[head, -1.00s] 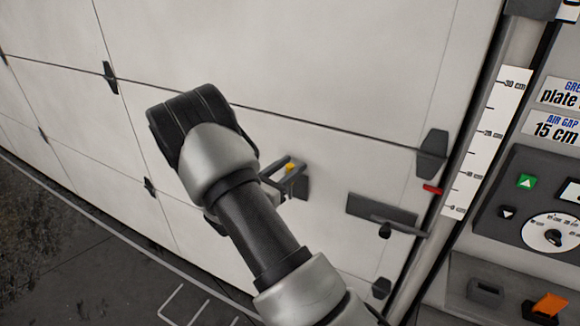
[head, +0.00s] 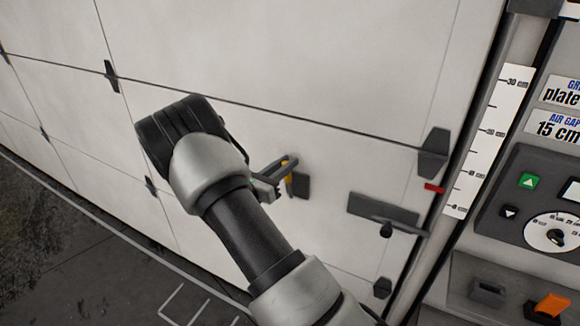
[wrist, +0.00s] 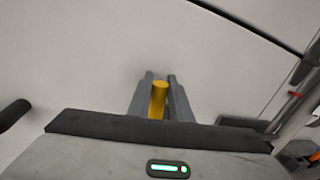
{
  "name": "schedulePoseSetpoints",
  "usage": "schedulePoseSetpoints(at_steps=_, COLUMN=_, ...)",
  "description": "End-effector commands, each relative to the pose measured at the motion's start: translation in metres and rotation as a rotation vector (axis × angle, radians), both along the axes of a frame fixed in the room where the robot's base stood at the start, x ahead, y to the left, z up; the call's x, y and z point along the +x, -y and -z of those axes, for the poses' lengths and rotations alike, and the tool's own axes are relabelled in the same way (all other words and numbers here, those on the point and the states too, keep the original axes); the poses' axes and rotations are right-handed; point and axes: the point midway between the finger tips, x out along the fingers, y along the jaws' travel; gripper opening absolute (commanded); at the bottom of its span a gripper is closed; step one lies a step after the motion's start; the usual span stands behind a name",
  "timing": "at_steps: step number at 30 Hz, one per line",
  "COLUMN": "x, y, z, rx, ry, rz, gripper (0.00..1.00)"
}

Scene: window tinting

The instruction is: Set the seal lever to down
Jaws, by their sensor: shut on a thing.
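A lever with a yellow handle (head: 288,184) is on the pale panelled wall, beside a small dark plate (head: 303,186). I take it as the seal lever, though no label on it is readable. My gripper (head: 287,167) is shut on the yellow handle. In the wrist view the yellow handle (wrist: 158,98) stands between the two grey fingers of my gripper (wrist: 160,82). The lower part of the handle is hidden by my gripper body there. Whether the lever is up or down is hard to tell.
Farther right are a white centimetre scale (head: 490,130), a red marker (head: 434,188) and a control panel with a dial (head: 555,236). Dark hinges dot the panel seams.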

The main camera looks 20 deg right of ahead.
Motion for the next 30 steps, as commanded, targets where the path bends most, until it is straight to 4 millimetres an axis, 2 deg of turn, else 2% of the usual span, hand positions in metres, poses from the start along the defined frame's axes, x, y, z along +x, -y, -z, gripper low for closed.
schedulePoseSetpoints(at_steps=15, x=0.044, y=-0.036, z=0.026, rx=-0.293, ry=-0.37, rz=-0.005, gripper=0.0)
schedulePoseSetpoints(at_steps=30, x=0.072, y=-0.057, z=0.065, rx=-0.556, ry=-0.709, rz=-0.003, gripper=0.0)
